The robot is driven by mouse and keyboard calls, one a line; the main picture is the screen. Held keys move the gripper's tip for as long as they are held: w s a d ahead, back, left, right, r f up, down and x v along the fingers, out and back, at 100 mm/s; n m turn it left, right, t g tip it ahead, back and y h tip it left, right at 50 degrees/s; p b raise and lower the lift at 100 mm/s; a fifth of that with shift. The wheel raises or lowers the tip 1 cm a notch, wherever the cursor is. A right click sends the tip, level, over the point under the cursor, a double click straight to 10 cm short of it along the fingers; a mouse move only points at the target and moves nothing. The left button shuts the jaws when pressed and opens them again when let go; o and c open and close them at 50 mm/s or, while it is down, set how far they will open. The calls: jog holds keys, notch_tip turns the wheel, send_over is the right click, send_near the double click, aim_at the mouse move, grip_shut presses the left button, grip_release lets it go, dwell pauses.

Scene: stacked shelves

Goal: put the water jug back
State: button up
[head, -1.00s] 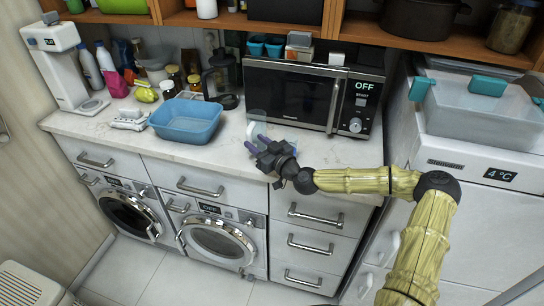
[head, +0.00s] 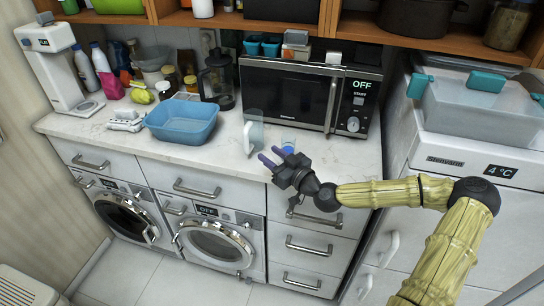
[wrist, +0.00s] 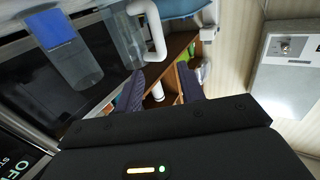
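The water jug (head: 257,127), clear with a white handle, stands upright on the counter in front of the microwave. In the wrist view its handle (wrist: 155,32) shows at the top, just beyond the fingertips. My gripper (head: 271,155) is in front of the jug, near the counter's front edge. Its two purple fingers are spread with nothing between them, also in the wrist view (wrist: 163,88). The gripper appears apart from the jug. A clear glass with blue (head: 288,146) stands right of the jug, close behind the gripper; it also shows in the wrist view (wrist: 68,50).
The microwave (head: 290,95) stands behind the jug. A blue basin (head: 183,122) is to the left, with a dark coffee press (head: 217,80) behind it. A water dispenser (head: 62,65) stands at the far left. The fridge (head: 465,165) is at the right.

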jog(key=s+a+f+n+g+h, duration=0.2)
jog(key=s+f+g+h, duration=0.3)
jog(key=s+f+g, duration=0.65)
jog(key=s+d+r+m+h, duration=0.6)
jog(key=s+d+r+m, duration=0.3)
jog(key=s+d, duration=0.3)
jog(key=shift+s+r+m, duration=0.3)
jog(key=shift+s+r, duration=0.55)
jog(key=shift+d, duration=0.1)
